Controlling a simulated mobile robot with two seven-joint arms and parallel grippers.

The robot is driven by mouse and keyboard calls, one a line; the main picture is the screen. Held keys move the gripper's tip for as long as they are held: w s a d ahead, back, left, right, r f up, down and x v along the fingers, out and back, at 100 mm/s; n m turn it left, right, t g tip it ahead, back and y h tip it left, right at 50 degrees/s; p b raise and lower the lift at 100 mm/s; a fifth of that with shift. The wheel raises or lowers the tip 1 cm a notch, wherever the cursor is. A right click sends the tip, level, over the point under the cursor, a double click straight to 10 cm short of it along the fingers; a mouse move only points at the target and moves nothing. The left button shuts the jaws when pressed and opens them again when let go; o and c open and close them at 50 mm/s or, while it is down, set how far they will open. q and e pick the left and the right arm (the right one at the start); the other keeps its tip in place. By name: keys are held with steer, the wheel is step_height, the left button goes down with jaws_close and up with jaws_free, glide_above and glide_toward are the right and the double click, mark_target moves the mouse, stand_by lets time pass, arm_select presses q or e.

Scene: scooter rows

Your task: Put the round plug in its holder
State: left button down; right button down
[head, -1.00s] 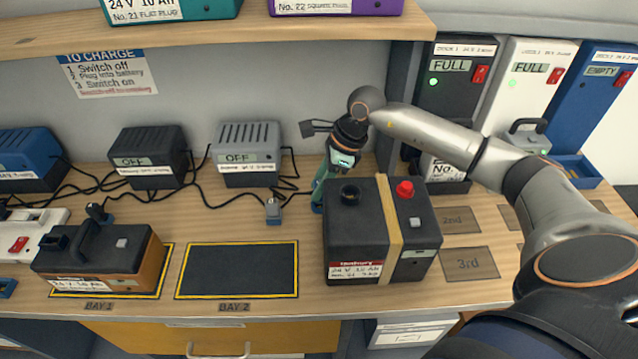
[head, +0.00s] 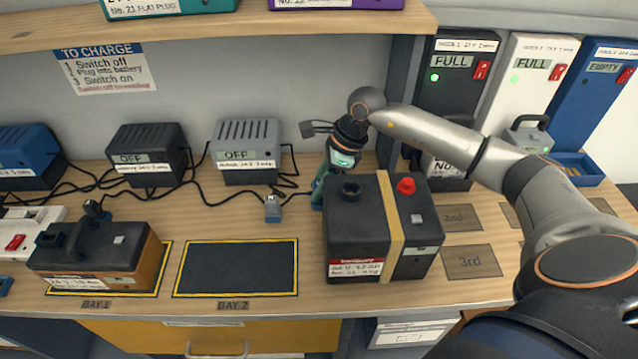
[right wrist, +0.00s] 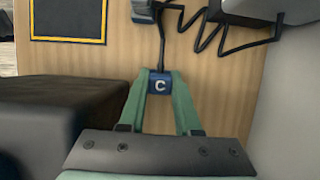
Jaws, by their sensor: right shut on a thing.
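My right gripper (right wrist: 160,78) points down behind the large black battery (head: 350,225) with the tan strap, and in the head view its tips are mostly hidden by it. In the right wrist view its green fingers close on a small blue block marked C (right wrist: 160,86). A black cable runs up from this block. I cannot tell whether the block is the round plug's own body or its holder. No round plug face shows. My left gripper is not in view.
A grey charger (head: 246,150) and a black charger (head: 147,155), both reading OFF, stand along the wall with loose cables in front. The bay 2 mat (head: 238,268) is empty. A brown and black battery (head: 95,252) sits in bay 1.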

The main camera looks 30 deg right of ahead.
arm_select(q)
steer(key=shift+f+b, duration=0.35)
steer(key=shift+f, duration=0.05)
arm_select(e)
steer(key=shift+f, duration=0.5)
steer(key=c, duration=0.5)
jaws_free()
steer(key=shift+d+r, duration=0.2)
steer(key=shift+r, duration=0.4)
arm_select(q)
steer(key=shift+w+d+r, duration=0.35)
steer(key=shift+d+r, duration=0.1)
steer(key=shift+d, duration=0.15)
arm_select(e)
steer(key=v, duration=0.6)
steer(key=shift+s+r, duration=0.15)
